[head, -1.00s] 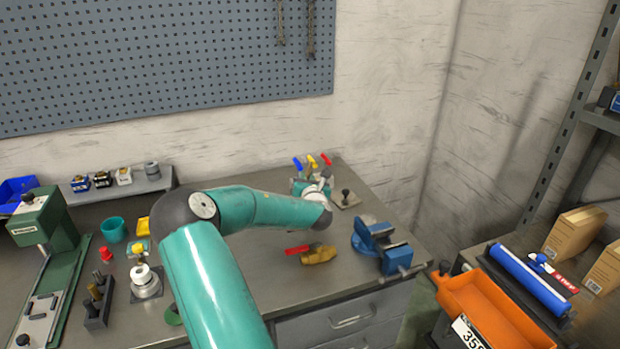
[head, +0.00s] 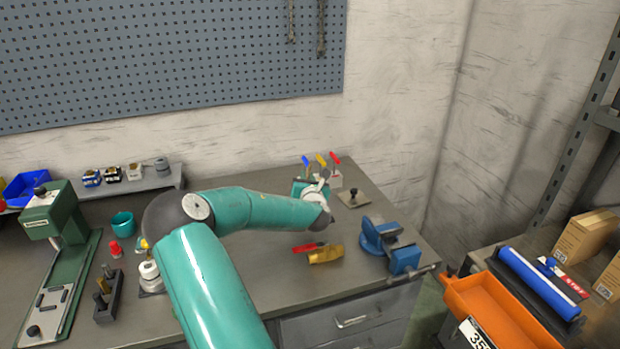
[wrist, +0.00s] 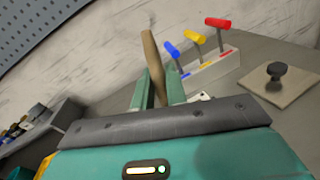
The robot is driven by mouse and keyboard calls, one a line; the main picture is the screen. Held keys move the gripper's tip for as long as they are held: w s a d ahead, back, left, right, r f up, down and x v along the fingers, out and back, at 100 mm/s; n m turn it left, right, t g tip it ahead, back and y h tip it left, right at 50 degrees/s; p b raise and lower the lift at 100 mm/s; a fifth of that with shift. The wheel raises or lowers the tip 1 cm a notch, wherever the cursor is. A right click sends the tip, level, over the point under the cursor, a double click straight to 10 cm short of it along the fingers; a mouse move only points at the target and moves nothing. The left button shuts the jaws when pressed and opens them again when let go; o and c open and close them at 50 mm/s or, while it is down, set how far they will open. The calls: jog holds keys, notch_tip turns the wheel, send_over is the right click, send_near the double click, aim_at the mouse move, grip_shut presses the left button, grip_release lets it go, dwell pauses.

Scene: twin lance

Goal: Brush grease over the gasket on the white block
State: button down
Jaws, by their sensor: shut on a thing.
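My gripper (wrist: 158,88) is shut on a slim light-brown wooden handle (wrist: 152,60), which stands up tilted between the green fingers in the wrist view. Its lower end is hidden, so I see no bristles. In the head view my gripper (head: 318,190) is over the back right of the bench. A white block (wrist: 212,68) with blue, yellow and red handled tools stands just beyond it to the right; it also shows in the head view (head: 336,181). Another small white block (head: 134,172) sits on the raised shelf at left. No gasket can be made out on either.
A plate with a black knob (wrist: 277,85) lies right of the coloured handles. A green press (head: 55,225) and teal cup (head: 122,224) stand left. The wall is close behind.

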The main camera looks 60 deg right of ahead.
jog(key=shift+s+d, duration=0.45)
jog(key=shift+s, duration=0.05)
jog(key=shift+s+d, duration=0.5)
jog(key=shift+s+d, duration=0.45)
jog(key=shift+s+d, duration=0.45)
